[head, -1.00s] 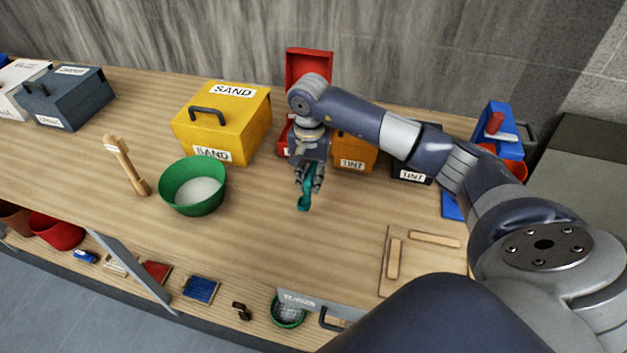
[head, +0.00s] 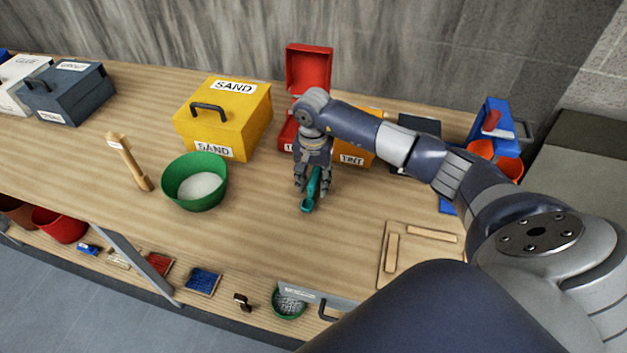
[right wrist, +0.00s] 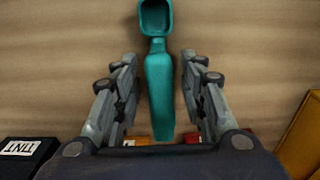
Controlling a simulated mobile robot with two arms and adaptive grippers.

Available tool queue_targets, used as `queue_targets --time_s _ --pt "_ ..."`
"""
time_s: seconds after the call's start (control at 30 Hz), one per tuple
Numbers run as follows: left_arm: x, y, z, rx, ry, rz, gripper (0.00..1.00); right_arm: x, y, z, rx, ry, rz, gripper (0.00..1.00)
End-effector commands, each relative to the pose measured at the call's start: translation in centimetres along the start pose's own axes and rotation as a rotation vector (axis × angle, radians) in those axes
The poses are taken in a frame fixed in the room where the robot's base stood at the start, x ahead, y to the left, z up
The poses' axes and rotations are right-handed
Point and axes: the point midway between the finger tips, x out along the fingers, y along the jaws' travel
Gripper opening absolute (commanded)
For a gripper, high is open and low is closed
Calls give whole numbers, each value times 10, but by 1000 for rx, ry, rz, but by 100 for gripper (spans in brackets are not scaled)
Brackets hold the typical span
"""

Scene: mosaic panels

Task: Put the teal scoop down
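The teal scoop (head: 309,195) lies on the wooden bench, below my right gripper (head: 311,187). In the right wrist view the scoop (right wrist: 159,85) points away from me, its square bowl at the top and its handle between my fingers. The right gripper's fingers (right wrist: 159,90) are spread, with a gap on each side of the handle. They do not touch it. My left gripper is not in view.
A yellow SAND box (head: 240,120), an open red box (head: 309,72) and an orange TINT box (head: 357,149) stand behind. The bench in front of the scoop is clear.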

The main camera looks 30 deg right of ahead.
Motion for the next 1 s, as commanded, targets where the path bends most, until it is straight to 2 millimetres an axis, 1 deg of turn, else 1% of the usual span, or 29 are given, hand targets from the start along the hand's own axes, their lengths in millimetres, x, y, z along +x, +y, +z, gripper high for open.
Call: queue_targets --time_s 0.17,0.27,0.33,0.47,0.7,0.83,1.0 --pt "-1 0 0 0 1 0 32 -1 0 0 0 0 0 39" --pt "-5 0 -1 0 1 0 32 -4 0 0 0 -1 0 39" --pt "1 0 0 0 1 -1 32 -9 -1 -1 -1 3 -3 39" --pt "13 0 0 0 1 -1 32 -33 -1 -2 -1 5 -4 39" --pt "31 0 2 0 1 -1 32 -86 -1 -1 0 4 -4 39" --pt "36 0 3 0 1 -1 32 -106 -1 -1 -1 2 -3 39" --pt "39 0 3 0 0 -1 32 -120 0 0 0 0 -1 39"
